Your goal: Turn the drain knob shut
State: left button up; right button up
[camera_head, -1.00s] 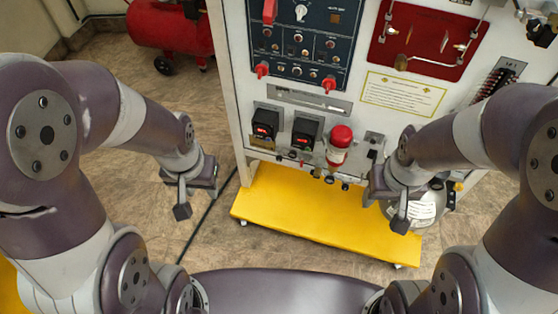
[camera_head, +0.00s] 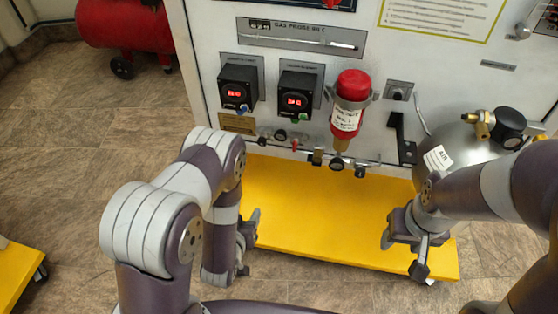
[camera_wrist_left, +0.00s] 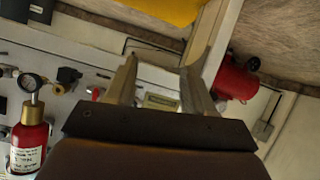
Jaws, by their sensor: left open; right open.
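A row of small knobs and fittings (camera_head: 317,157) runs along a thin pipe at the panel's lower edge; I cannot tell for sure which is the drain knob. A black round knob or gauge (camera_head: 337,163) hangs under the red bottle (camera_head: 347,110). My left gripper (camera_head: 248,243) is open and empty, below and left of the row, over the yellow base. In the left wrist view its fingers (camera_wrist_left: 160,80) stand apart, with the red bottle (camera_wrist_left: 29,140) at lower left. My right gripper (camera_head: 403,252) is open and empty over the base's right part.
The yellow base (camera_head: 310,215) sticks out below the white panel (camera_head: 210,45). Two black boxes with red displays (camera_head: 238,90) are on the panel. A grey tank (camera_head: 455,135) with a brass valve stands at right, close to my right arm. A red compressor (camera_head: 120,22) is at back left.

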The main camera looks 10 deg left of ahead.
aim_at(261, 143)
pick_arm(q)
jog(key=w+r+t, duration=0.4)
jog(key=r+t, duration=0.2)
jog(key=r, duration=0.4)
jog(key=shift+n+h, duration=0.3)
jog(key=w+b, duration=0.1)
jog(key=w, duration=0.2)
jog(key=w+b, duration=0.1)
jog(key=w, duration=0.3)
jog(key=w+d+b, duration=0.1)
jog(key=w, duration=0.3)
jog(key=shift+w+d+f, duration=0.1)
jog(key=shift+f, duration=0.05)
jog(key=shift+w, duration=0.35)
pick_arm(e)
notch_tip(261, 143, down, 2)
jog(key=shift+w+d+f, duration=0.1)
jog(key=shift+f, duration=0.1)
pick_arm(q)
grip_shut()
